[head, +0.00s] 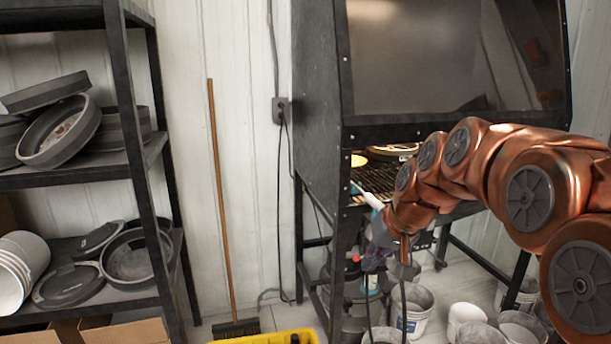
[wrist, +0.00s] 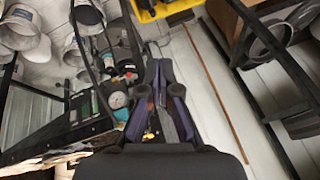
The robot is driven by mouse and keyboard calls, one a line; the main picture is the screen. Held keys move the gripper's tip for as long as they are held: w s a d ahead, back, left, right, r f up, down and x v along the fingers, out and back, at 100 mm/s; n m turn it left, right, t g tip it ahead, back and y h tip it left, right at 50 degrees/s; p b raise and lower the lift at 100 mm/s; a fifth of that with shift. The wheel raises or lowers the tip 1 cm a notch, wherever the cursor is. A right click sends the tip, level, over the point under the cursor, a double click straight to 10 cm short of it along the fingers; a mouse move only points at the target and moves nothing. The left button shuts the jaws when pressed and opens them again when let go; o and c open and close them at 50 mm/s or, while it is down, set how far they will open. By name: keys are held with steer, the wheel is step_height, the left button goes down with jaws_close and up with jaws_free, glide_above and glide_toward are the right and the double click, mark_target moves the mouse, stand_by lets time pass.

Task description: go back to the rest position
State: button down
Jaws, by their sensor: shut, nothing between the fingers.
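My gripper (head: 370,264) hangs at the end of my copper arm, in front of the lower left part of a black-framed cabinet (head: 318,110). In the head view its fingers point down and overlap bottles and buckets behind, so their outline is hard to make out. In the wrist view my gripper (wrist: 158,68) shows two purple-grey fingers close together, shut with nothing held. No rest position is marked in either view.
A black shelf (head: 128,120) with dark round pans stands at left. A broom (head: 218,190) leans on the wall. A yellow bin (head: 270,337) is at the bottom. White buckets (head: 413,308) stand below the cabinet. A wire rack (head: 375,181) lies inside the cabinet opening, close to my arm.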

steer(key=s+d+f+g+h+p, duration=0.1)
steer(key=s+f+g+p, duration=0.1)
steer(key=s, duration=0.9)
steer(key=s+d+f+g+h+p, duration=0.1)
steer(key=s+d+f+g+p, duration=0.1)
steer(key=s, duration=1)
steer(key=s+d+f+g+h+p, duration=0.1)
steer(key=s+d+f+p, duration=0.1)
steer(key=s, duration=1)
steer(key=shift+f+g, duration=0.2)
steer(key=shift+g, duration=0.2)
